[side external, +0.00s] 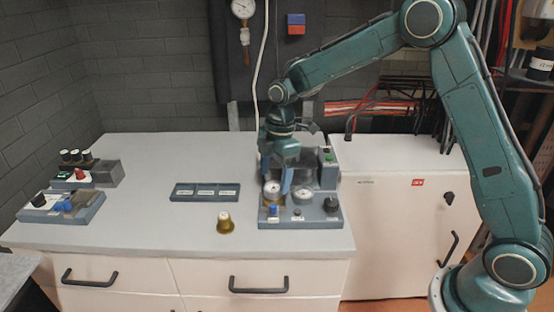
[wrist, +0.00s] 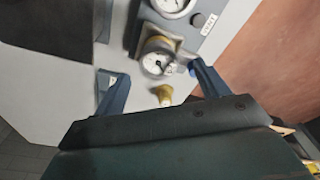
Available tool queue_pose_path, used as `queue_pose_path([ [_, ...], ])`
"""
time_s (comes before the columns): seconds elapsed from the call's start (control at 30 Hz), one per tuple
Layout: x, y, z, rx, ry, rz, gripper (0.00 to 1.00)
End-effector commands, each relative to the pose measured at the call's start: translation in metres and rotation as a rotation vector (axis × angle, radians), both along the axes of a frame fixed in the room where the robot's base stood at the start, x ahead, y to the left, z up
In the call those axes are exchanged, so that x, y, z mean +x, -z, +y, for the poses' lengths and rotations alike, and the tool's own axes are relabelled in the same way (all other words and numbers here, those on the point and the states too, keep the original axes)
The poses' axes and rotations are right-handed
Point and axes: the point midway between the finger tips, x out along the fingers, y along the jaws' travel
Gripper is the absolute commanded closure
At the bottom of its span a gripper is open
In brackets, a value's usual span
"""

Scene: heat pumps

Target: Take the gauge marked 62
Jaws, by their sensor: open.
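A round white-faced gauge with a brass body (side external: 272,188) sits in the left of the grey-blue pump unit. It also shows in the wrist view (wrist: 157,63), with a small white tag beside its dial. A second white-faced gauge (side external: 303,193) sits to its right; it shows at the top of the wrist view (wrist: 172,6). I cannot read a 62 on either. My gripper (side external: 275,184) points down over the brass gauge, its fingers open on either side. In the wrist view my gripper (wrist: 154,68) straddles that gauge; contact cannot be told.
A brass piece with a pale top (side external: 225,223) stands on the counter (side external: 150,235), left of the unit. A three-section labelled tray (side external: 205,193) lies behind it. Control boxes (side external: 62,205) stand at far left. A black knob (side external: 331,204) is on the unit's right.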

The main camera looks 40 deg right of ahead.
Motion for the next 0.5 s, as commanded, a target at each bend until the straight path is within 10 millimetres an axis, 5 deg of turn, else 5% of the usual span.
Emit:
queue_pose_path([
  [0.5, 0.002, 0.043, 0.002, -0.002, -0.001, 0.002, 0.26],
])
